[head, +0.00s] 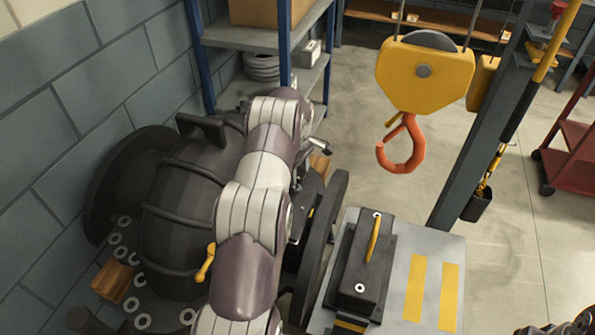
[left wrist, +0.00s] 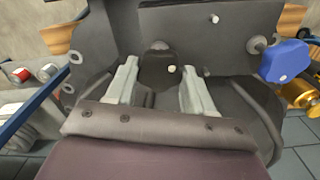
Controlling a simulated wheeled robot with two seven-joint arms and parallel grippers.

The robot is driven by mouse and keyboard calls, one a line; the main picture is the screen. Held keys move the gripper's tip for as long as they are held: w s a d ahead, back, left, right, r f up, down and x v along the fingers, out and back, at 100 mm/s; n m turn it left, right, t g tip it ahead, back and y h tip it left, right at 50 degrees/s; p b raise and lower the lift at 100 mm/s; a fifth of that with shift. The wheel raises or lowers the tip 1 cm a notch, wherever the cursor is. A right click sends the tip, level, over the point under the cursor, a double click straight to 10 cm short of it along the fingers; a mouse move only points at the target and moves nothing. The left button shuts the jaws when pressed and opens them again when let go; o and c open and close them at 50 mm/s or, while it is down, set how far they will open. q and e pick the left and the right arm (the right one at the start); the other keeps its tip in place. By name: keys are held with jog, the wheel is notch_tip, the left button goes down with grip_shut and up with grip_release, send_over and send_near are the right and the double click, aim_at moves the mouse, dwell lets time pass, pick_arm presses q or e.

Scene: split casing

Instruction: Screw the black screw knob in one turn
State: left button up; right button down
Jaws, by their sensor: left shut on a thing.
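The black screw knob (left wrist: 160,68) shows at the upper middle of the left wrist view, against the dark casing (left wrist: 225,40). My left gripper (left wrist: 159,80) is shut on the knob, with one pale finger on each side of it. A small light spot shows on the knob's face. In the head view, my left arm reaches over the large dark casing (head: 185,215) and hides the knob and most of the gripper. My right gripper cannot be made out in these views.
A blue knob (left wrist: 286,60) sticks out of the casing at the right of the left wrist view. In the head view, a yellow hoist block (head: 424,75) with an orange hook (head: 402,150) hangs right of my arm. A grey bench (head: 438,245) carries a dark block (head: 360,270).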

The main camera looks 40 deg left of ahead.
pick_arm(q)
jog(key=m, duration=0.5)
jog(key=shift+m, duration=0.3)
jog(key=m, duration=0.6)
jog(key=shift+b, duration=0.4)
jog(key=m, duration=0.5)
jog(key=shift+m, duration=0.4)
jog(key=m, duration=1.1)
jog(key=shift+m, duration=0.3)
jog(key=m, duration=1.7)
jog(key=shift+m, duration=0.3)
